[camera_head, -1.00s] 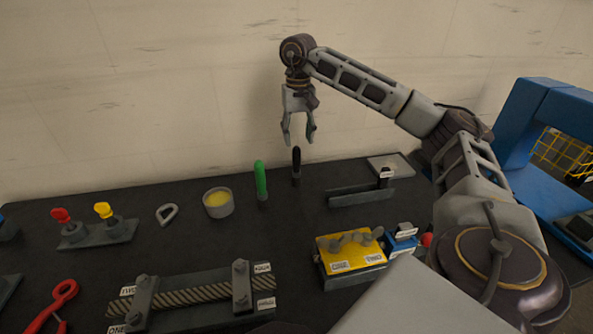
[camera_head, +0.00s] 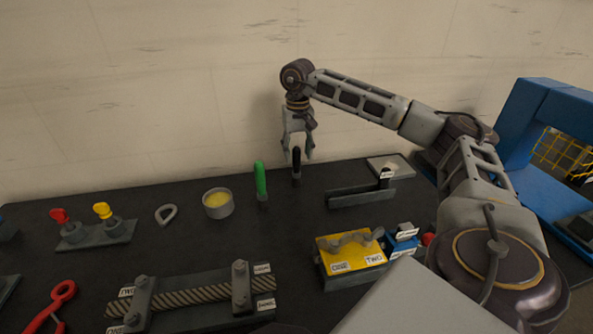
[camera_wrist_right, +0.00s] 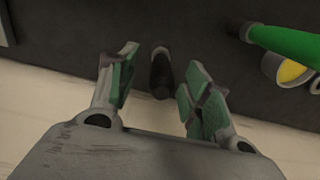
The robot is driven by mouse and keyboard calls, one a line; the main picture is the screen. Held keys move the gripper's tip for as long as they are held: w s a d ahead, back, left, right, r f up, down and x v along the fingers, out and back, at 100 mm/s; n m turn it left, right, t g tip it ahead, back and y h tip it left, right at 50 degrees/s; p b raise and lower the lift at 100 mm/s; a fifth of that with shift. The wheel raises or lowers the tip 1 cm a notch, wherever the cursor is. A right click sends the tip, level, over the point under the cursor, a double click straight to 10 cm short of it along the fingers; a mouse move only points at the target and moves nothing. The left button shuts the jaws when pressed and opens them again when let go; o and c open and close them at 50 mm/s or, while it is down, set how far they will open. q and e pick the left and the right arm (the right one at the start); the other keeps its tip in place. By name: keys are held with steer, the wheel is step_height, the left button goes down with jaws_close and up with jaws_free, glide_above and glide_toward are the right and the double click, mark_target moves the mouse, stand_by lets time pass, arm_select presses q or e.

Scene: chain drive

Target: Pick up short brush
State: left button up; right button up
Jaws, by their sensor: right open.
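The likely short brush is a small upright black-handled tool (camera_head: 296,166) at the back of the dark table. It also shows in the right wrist view (camera_wrist_right: 161,72), between the two fingers. My right gripper (camera_head: 297,158) points down right above and around its top, with its fingers apart; it also shows in the right wrist view (camera_wrist_right: 155,85). A gap shows between the tool and each finger there. A taller green-handled tool (camera_head: 260,180) stands just to the left. The bristle ends are too small to tell. My left gripper is not in view.
A round tin (camera_head: 218,204) with yellow contents stands left of the green tool. A dark bracket (camera_head: 360,196) lies to the right. A yellow-topped block (camera_head: 350,252) and a rope fixture (camera_head: 190,297) are nearer the front. The wall (camera_head: 150,80) is close behind.

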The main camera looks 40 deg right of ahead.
mark_target(297, 162)
steer(key=f, duration=0.3)
steer(key=shift+w+f, duration=0.3)
steer(key=shift+f, duration=0.55)
steer(key=shift+c, duration=0.3)
jaws_close()
